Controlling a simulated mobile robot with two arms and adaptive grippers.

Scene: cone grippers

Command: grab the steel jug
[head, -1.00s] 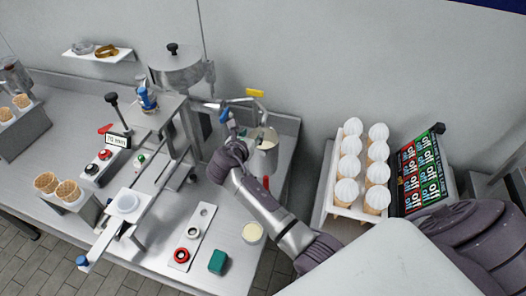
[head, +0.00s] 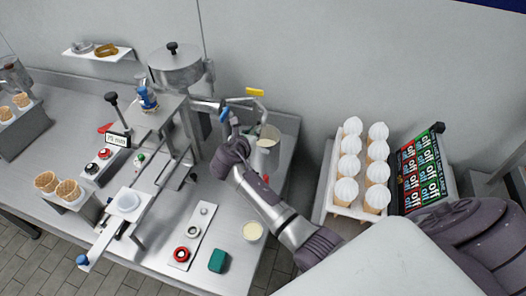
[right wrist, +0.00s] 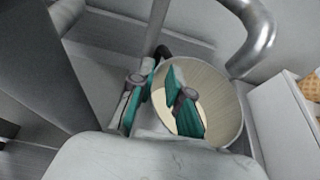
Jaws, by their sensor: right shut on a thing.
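The steel jug (head: 268,142) is upright at the back right of the steel counter, under a bent pipe, with pale cream content inside. My right gripper (right wrist: 160,78) is shut on the jug at its near side. In the right wrist view one teal finger pad overlaps the jug's open mouth (right wrist: 222,88) and the other is outside it to the left. The exact spot gripped is partly hidden by the fingers. In the head view my right wrist hides the gripper's contact. My left gripper is not in view.
A filling machine with a lidded hopper (head: 176,70) stands left of the jug.

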